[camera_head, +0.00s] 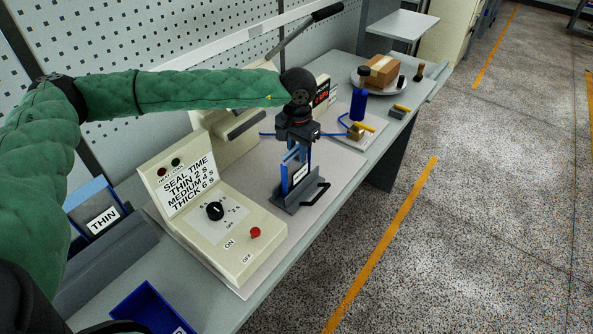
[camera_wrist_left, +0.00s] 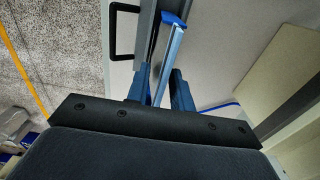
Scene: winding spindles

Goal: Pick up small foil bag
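A thin upright foil bag with blue and silver faces (camera_head: 290,165) stands in a dark grey holder (camera_head: 292,205) with a black handle, on the bench in the head view. I take it to be the small foil bag; its label is too small to read. My left gripper (camera_head: 299,135) points down just above and around its top. In the left wrist view, the bag (camera_wrist_left: 171,45) runs between the two blue-grey fingers (camera_wrist_left: 160,84), with a small gap showing beside it. The fingers look open, and contact is not clear. My right gripper is not in view.
A beige sealer control box (camera_head: 238,240) stands close to the left of the holder. A rack labelled THIN (camera_head: 104,219) and a blue bin (camera_head: 150,308) are at lower left. A blue bottle (camera_head: 358,104) and a plate with a brown box (camera_head: 381,69) stand farther back.

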